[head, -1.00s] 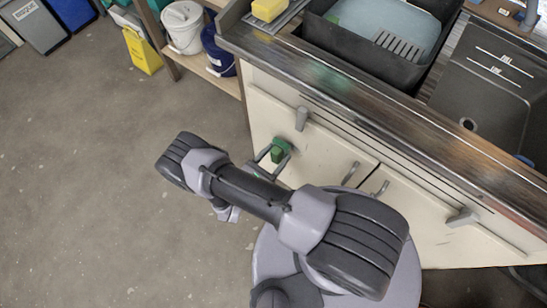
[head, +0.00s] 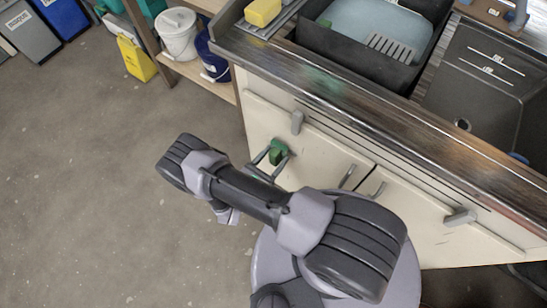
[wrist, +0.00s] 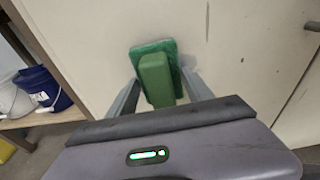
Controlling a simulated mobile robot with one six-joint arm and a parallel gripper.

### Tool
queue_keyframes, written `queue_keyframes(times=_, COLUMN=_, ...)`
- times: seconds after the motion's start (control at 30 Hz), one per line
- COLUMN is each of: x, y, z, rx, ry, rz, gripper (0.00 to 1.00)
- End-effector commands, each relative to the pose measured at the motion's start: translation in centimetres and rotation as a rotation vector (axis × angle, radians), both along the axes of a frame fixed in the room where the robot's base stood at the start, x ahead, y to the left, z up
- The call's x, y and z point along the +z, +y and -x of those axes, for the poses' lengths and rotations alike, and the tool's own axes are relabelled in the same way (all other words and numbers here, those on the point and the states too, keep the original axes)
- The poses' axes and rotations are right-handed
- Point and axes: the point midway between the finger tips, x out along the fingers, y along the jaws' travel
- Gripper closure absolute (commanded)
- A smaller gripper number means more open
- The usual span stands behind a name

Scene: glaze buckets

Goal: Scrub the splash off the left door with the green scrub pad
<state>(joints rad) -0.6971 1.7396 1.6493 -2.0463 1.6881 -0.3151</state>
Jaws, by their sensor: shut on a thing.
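The green scrub pad (head: 278,152) is a green block on a flat green pad. My gripper (head: 268,160) is shut on its block, with a finger on each side in the wrist view. The pad (wrist: 155,70) lies at the cream left door (head: 318,160), its flat side toward the door; I cannot tell whether it touches. In the wrist view, a faint grey mark (wrist: 189,61) shows on the door just right of the pad. It may be part of the splash; the pad hides the door behind it.
Grey handles (head: 297,122) stick out from the cabinet front, and a bar handle (head: 348,175) sits near the door seam. The steel counter edge (head: 330,85) overhangs above. A shelf with a white bucket (head: 177,33) and a blue bucket (head: 212,62) stands left.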

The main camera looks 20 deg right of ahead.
Motion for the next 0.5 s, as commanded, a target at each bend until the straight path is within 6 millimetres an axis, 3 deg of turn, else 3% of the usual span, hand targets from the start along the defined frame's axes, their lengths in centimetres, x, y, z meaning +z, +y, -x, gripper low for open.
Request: queue_keyframes(times=0.5, x=0.05, y=-0.81, z=-0.32, rx=-0.001, ry=0.000, rz=0.001, gripper=0.73)
